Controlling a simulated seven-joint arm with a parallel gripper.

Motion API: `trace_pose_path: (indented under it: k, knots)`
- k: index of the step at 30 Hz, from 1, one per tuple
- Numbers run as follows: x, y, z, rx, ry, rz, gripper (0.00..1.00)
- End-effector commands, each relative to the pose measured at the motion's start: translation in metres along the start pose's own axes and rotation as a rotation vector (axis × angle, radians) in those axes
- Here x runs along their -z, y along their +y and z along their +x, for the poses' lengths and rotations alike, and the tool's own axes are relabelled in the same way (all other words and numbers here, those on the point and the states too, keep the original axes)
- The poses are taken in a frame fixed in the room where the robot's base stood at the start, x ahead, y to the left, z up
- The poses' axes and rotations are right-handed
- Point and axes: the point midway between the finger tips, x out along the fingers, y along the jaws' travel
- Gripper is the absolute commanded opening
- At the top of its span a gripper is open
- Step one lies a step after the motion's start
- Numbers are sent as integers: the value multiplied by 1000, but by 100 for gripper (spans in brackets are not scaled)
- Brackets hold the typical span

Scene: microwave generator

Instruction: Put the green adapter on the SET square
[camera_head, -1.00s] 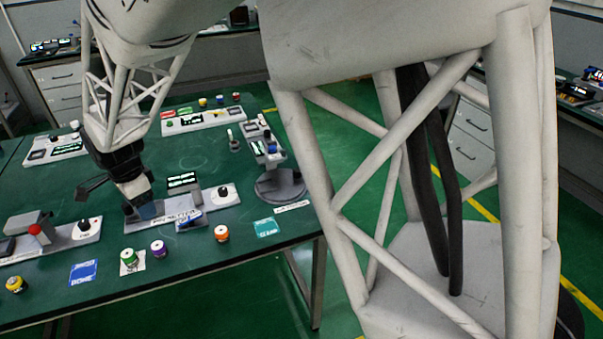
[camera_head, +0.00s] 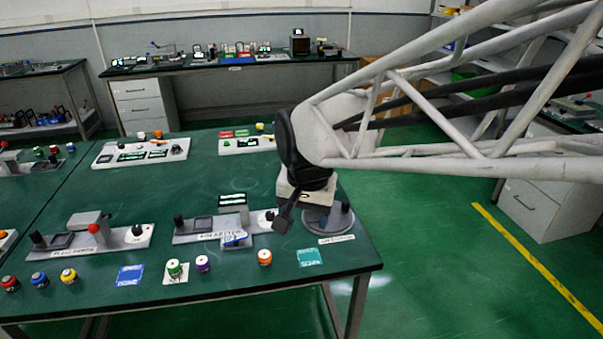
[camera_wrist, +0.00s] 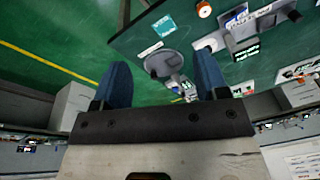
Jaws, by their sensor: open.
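The green adapter (camera_head: 175,268) stands upright on a small white square (camera_head: 183,280) near the front edge of the green table. A teal square (camera_head: 309,257) lies farther right, and a blue square (camera_head: 130,275) lies to the left; I cannot read for sure which bears SET. The teal square also shows in the wrist view (camera_wrist: 164,27). My gripper (camera_head: 284,217) is above the right part of the table, right of and apart from the green adapter. In the wrist view my gripper (camera_wrist: 162,72) is open and empty. The green adapter is not seen there.
A purple adapter (camera_head: 202,263) is close right of the green one. An orange adapter (camera_head: 264,257) stands by the teal square. A solar device (camera_head: 205,233) lies behind them. A round grey stand (camera_head: 330,222) is below my gripper. Yellow, blue and red adapters stand at left.

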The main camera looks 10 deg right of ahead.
Motion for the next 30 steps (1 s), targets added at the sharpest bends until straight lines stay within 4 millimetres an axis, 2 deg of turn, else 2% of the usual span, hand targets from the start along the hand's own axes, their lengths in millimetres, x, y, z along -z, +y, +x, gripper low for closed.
trace_pose_path:
  k: [3, 9, 15, 21, 30]
  knots:
    - [-17, 30, -9, 2, 18, -76, 67]
    - [-47, 74, -18, -3, 45, -218, 67]
    - [-73, 105, -21, -11, 66, -331, 67]
    - [-85, 117, -21, -16, 74, -385, 67]
    - [-86, 118, -20, -17, 74, -392, 67]
